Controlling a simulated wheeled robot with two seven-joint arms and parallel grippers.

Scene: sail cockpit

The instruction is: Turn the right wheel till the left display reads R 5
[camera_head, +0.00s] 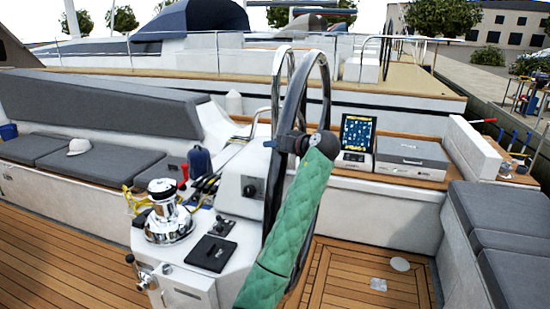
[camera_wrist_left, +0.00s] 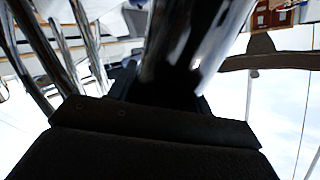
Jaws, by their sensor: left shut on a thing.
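The wheel (camera_head: 323,75) has a shiny dark and chrome rim and stands upright, seen nearly edge-on at the centre of the head view. My left gripper (camera_head: 289,143) is black and shut on its rim, partway up. In the left wrist view, a blurred chrome tube of the wheel (camera_wrist_left: 196,42) runs into the left gripper (camera_wrist_left: 168,92); the fingertips are mostly hidden. A screen (camera_head: 358,132) with a dark blue picture stands behind the wheel. Its text is too small to read, and I cannot tell whether it is the left display. My right gripper is not in view.
A chrome winch (camera_head: 165,212) and a black panel (camera_head: 211,253) sit on the white console left of the wheel. A grey box (camera_head: 412,158) is beside the screen. Grey-cushioned benches (camera_head: 90,155) line the sides. The teak floor (camera_head: 60,255) at left is clear.

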